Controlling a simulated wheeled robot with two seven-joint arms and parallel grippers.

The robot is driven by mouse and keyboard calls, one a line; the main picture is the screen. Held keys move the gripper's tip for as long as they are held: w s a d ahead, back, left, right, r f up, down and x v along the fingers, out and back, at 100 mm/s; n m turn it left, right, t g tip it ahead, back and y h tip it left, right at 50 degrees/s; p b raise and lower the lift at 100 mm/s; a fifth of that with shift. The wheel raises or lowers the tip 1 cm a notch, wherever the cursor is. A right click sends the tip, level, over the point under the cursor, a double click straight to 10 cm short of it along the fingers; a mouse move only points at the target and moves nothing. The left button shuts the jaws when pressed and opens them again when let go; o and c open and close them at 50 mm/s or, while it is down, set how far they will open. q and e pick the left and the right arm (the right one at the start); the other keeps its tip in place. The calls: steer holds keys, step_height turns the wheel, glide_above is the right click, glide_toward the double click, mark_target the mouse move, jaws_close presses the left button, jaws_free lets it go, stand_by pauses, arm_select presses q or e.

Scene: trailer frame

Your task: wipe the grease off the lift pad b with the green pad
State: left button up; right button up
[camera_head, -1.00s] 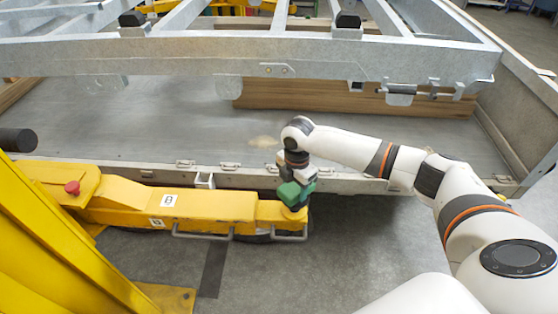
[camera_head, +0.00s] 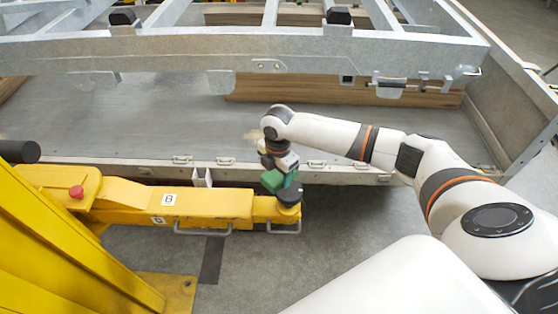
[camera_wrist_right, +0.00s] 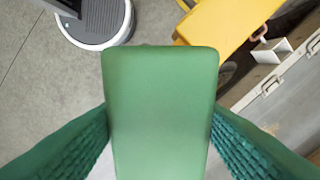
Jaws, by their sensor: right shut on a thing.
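My right gripper (camera_head: 279,173) is shut on the green pad (camera_head: 273,181), at the right end of the yellow lift arm marked B (camera_head: 200,202). The dark round lift pad b (camera_head: 290,196) tops that end, and the green pad is just above or behind it. I cannot tell whether they touch. In the right wrist view the green pad (camera_wrist_right: 160,100) fills the middle, between two green ribbed fingers (camera_wrist_right: 160,140). It hides what lies behind it; lift pad b cannot be made out there. No grease can be made out. My left gripper is not in view.
The trailer's metal side rail (camera_head: 340,172) with latches runs close behind the lift arm. The galvanised trailer frame (camera_head: 250,55) spans the back. A yellow post (camera_head: 60,250) stands at front left, with a red knob (camera_head: 76,192) near it. The grey floor in front is clear.

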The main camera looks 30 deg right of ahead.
steer(key=shift+r+p, duration=0.65)
steer(key=shift+r, duration=0.3)
steer(key=shift+s+d+r, duration=0.15)
steer(key=shift+r, duration=0.1)
